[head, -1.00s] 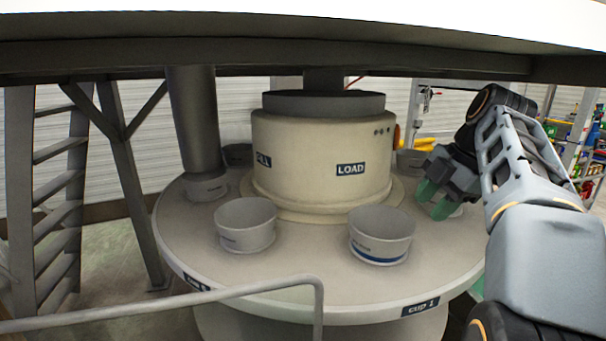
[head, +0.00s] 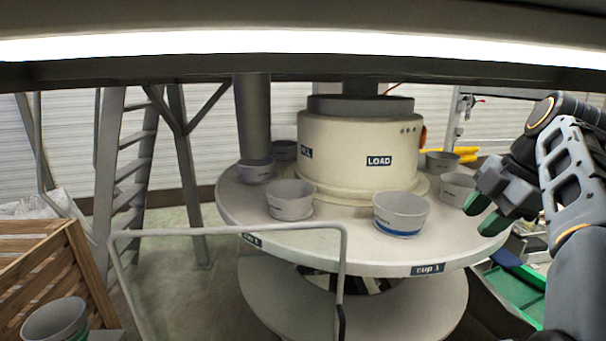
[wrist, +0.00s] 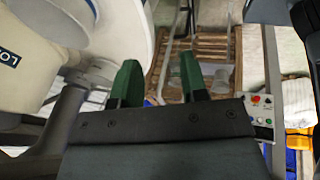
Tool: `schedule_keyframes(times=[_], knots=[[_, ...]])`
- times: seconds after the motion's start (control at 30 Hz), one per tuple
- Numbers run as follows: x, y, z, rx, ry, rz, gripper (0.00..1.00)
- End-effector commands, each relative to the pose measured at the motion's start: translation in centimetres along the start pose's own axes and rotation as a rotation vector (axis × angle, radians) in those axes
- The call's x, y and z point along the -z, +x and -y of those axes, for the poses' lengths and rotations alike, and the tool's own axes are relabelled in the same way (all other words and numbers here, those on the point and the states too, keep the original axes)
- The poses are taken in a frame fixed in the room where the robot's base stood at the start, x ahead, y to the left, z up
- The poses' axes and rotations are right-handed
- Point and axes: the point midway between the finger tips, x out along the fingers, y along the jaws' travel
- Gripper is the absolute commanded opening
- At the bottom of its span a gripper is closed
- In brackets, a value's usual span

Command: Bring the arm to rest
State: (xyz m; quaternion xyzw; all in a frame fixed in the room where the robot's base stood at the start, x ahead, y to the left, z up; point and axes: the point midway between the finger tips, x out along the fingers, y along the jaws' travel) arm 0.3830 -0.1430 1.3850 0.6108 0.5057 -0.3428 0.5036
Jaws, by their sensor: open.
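My gripper (head: 478,214) is at the right in the head view, with dark jaws and green fingertips. The arm comes in from the right edge of the head view.
Several grey cups stand on the turntable, one with a blue band (head: 401,214). The cream LOAD drum (head: 350,155) rises at its centre. A grey rail (head: 225,229) stands in front. A wooden crate (head: 40,265) and another cup (head: 55,320) are at lower left. A beam (head: 300,68) runs overhead.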

Motion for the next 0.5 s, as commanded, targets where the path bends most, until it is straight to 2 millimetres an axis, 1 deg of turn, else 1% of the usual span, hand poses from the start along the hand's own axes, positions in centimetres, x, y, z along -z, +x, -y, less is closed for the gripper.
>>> schedule_keyframes(times=[0.17, 0.27, 0.37, 0.5], knots=[[-0.9, 0.0, -0.4, -0.031, 0.152, 0.025, 0.4], [-1.5, 0.5, -0.7, -0.047, 0.264, 0.039, 0.4], [-2.3, 1.5, -0.9, -0.06, 0.408, 0.053, 0.4], [-3.6, 3.5, -0.7, -0.084, 0.659, 0.08, 0.4]])
